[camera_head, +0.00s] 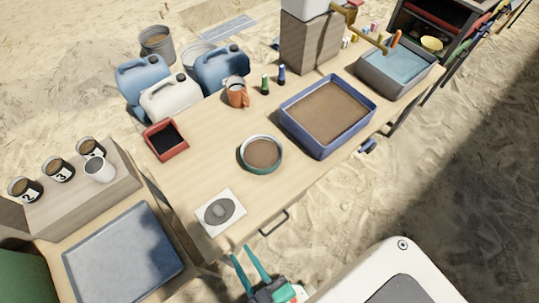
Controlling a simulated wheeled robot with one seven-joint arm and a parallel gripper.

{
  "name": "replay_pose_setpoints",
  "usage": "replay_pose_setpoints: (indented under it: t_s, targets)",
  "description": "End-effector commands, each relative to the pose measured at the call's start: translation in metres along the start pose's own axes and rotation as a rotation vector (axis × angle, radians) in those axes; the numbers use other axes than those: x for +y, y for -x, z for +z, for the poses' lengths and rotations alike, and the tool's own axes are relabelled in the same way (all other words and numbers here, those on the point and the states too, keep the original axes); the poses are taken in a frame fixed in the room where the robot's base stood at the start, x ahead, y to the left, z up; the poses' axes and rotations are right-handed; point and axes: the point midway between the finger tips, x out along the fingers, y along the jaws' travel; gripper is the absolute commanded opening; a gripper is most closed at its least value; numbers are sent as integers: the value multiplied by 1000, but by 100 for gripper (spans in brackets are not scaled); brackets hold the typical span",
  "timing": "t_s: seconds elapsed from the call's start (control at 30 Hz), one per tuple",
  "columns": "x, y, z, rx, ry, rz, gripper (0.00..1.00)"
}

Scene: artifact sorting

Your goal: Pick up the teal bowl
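The teal bowl (244,155) sits upright on the wooden table, near the middle. It has a pale rim and brown, sand-like contents. My gripper (250,262) is at the bottom of the view, in front of the table's near edge and apart from the bowl. Its two teal fingers are spread with nothing visible between them.
A blue tray of brown material (374,108) stands right of the bowl. A red tray (168,154), an orange mug (237,93) and a white square with a grey disc (237,210) are also on the table (195,184). A drawer handle (273,226) sticks out in front.

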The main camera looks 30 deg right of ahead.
Motion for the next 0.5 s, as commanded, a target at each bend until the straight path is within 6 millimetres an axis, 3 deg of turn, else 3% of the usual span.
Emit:
replay_pose_setpoints:
  t_s: [0.27, 0.5]
  targets:
    - [86, -89, 12, -61, 199, 135, 24]
    - [182, -149, -2, -132, 283, 335, 24]
